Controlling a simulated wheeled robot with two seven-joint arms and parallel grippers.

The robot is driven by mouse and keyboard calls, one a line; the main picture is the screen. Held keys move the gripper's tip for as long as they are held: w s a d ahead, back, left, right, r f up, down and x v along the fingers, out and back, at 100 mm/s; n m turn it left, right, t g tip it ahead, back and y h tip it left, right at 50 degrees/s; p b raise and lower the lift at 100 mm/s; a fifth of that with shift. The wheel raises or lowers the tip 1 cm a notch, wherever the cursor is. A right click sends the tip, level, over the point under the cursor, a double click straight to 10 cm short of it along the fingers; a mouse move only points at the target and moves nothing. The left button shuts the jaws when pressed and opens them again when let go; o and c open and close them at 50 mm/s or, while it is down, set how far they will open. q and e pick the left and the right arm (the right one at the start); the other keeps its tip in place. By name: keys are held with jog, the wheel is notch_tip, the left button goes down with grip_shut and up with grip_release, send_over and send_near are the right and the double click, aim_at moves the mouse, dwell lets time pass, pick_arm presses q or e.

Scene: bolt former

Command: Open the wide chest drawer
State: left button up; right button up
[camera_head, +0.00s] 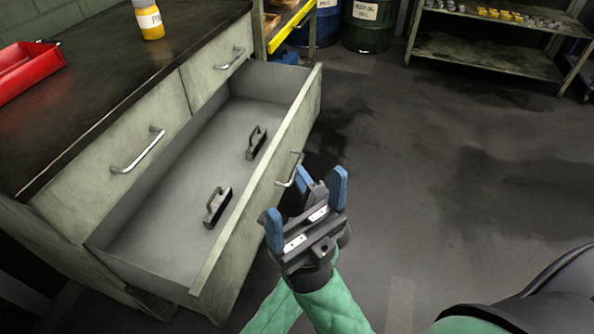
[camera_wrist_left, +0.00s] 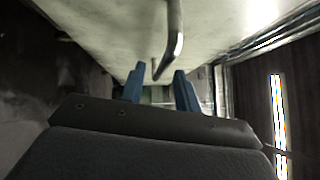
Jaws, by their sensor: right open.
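The wide chest drawer (camera_head: 262,190) is pulled well out of the grey-green chest, and its inside shows. Its silver bar handle (camera_head: 290,170) is on the front panel. My left gripper (camera_head: 304,178) is mostly hidden behind my right one in the head view, with one blue finger showing close to the handle. In the left wrist view my left gripper (camera_wrist_left: 160,84) has its fingers apart, with the bar handle (camera_wrist_left: 174,40) just above and between them; I see no clear grip. My right gripper (camera_head: 306,196) is open and empty in front of the drawer.
Two black-and-silver handled objects (camera_head: 217,206) lie in the drawer. Two narrower shut drawers with handles (camera_head: 138,150) are above. The worktop holds a red tray (camera_head: 28,70) and a yellow bottle (camera_head: 149,20). The floor to the right is clear up to a shelf (camera_head: 490,50).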

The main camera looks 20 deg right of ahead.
pick_arm(q)
jog(key=shift+s+d+f, duration=0.15)
jog(key=shift+s, duration=0.9)
jog(key=shift+s+d+f, duration=0.15)
jog(key=shift+s, duration=0.85)
